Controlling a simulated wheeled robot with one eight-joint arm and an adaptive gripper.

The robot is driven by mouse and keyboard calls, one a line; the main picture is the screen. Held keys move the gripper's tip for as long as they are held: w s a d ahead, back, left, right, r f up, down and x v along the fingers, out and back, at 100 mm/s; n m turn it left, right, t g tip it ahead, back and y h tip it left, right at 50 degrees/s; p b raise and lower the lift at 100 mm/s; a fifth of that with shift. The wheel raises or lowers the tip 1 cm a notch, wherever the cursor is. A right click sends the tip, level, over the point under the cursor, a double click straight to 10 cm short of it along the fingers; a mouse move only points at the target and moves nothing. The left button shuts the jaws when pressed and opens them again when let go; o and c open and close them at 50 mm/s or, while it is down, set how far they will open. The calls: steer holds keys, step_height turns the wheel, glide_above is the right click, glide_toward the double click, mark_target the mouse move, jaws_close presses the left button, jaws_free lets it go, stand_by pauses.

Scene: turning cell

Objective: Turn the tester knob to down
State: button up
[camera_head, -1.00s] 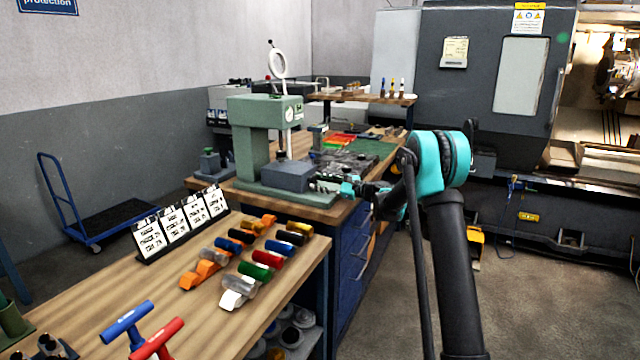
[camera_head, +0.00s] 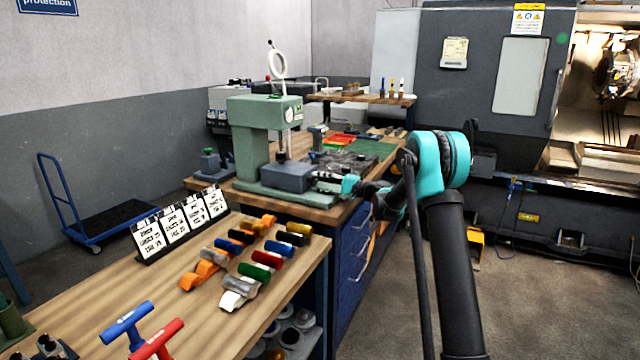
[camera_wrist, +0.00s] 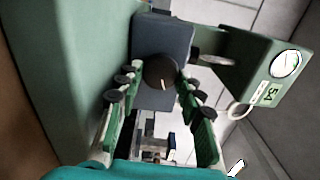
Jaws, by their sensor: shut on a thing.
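The tester (camera_head: 262,112) is a green C-shaped machine on the bench, with a dark grey block (camera_head: 288,177) on its base. In the wrist view the block (camera_wrist: 162,38) carries a round black knob (camera_wrist: 158,71). A short white mark on the knob points toward the bottom of that picture. My gripper (camera_wrist: 157,80) has one finger on each side of the knob and is shut on it. In the head view my gripper (camera_head: 325,177) is at the block's right side; the knob is hidden there.
A wooden table (camera_head: 185,285) in front holds several coloured cylinders, a row of label cards (camera_head: 182,222) and two T-handles. The tester's upper head, with a dial (camera_wrist: 285,64), overhangs at the right in the wrist view. A lathe (camera_head: 500,90) stands at the right.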

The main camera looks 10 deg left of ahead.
steer(key=n, duration=0.6)
steer(key=shift+n, duration=0.3)
stand_by(0.4)
steer(key=o, duration=1.1)
steer(key=shift+o, duration=0.2)
steer(key=v, duration=1.2)
